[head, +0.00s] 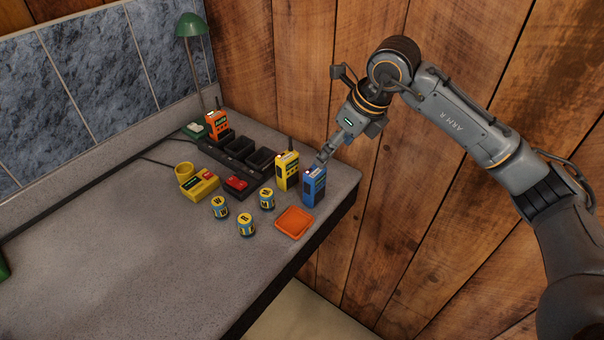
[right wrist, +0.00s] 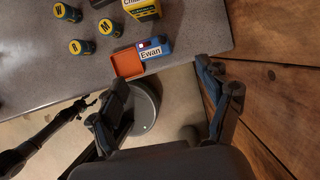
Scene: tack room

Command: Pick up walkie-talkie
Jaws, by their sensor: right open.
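Three walkie-talkies stand on the grey counter. A blue one (head: 314,187) is near the counter's right edge, a yellow one (head: 287,171) stands just left of it, and an orange one (head: 216,126) sits in the charger at the back. In the right wrist view the blue one (right wrist: 155,48) reads "Ewan", and the yellow one (right wrist: 141,9) is partly cut off. My right gripper (head: 323,158) is open and empty, by the counter's right edge, behind the blue and yellow walkie-talkies.
An orange tray (head: 294,222) lies beside the blue walkie-talkie. Several small canisters (head: 246,225), a yellow device (head: 200,184) and a black charger rack (head: 239,149) stand to the left. A wooden wall (head: 440,200) is close on the right. The counter's front left is clear.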

